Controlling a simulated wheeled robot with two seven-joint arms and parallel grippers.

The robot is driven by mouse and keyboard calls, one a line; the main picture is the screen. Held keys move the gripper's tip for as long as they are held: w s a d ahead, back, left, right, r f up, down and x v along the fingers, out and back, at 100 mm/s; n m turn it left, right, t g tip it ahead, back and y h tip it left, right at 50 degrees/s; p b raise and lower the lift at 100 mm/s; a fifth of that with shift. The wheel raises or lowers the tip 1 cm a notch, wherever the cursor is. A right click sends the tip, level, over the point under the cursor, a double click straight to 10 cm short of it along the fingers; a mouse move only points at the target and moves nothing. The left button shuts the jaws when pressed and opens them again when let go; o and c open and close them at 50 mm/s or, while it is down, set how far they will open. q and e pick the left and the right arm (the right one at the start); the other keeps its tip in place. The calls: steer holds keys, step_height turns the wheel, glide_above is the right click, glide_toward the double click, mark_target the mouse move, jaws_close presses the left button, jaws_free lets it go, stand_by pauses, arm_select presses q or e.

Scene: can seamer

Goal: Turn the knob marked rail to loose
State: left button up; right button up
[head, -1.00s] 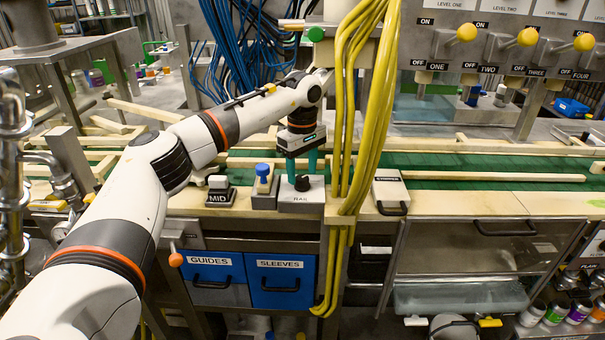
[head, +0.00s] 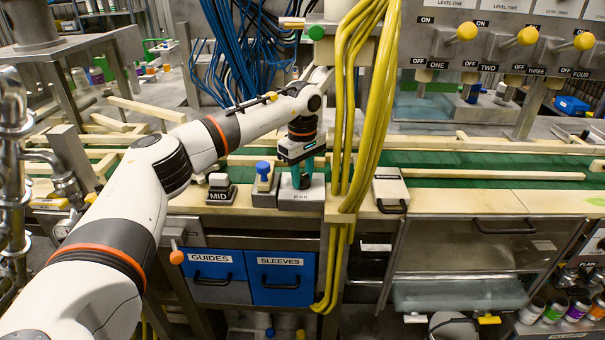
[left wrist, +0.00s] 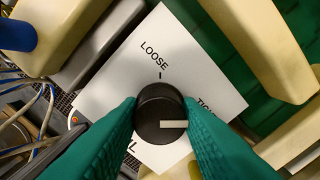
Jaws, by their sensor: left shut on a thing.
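The rail knob (left wrist: 150,105) is round and black with a white pointer line, on a white plate (left wrist: 125,75). In the left wrist view its pointer faces right, on the side of the partly covered "TIGHT" label. The "LOOSE" label and its tick lie above the knob, away from the pointer. My left gripper (left wrist: 160,118) is shut on the knob, with one teal finger on each side. In the head view the left gripper (head: 302,176) reaches down onto the box marked RAIL (head: 302,197) and mostly hides the knob. My right gripper is not in view.
A box marked MID (head: 221,195) and a blue-topped knob (head: 263,168) stand left of the rail box. Yellow cables (head: 358,110) hang close on its right. A green conveyor (head: 470,162) with pale wooden rails runs behind.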

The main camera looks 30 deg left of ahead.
arm_select(q)
steer(key=shift+r+n, duration=0.1)
steer(key=shift+n, duration=0.2)
steer(key=n+p, duration=0.1)
steer(key=n, duration=0.1)
steer(key=shift+n+p, duration=0.3)
steer(key=shift+n, duration=0.1)
steer(key=n+p, duration=0.1)
steer(key=n, duration=0.4)
steer(key=shift+p, duration=0.35)
steer(key=n+p, duration=0.1)
steer(key=n, duration=0.4)
steer(key=shift+n+p, duration=0.5)
steer(key=shift+n, duration=1.7)
steer(key=o, duration=1)
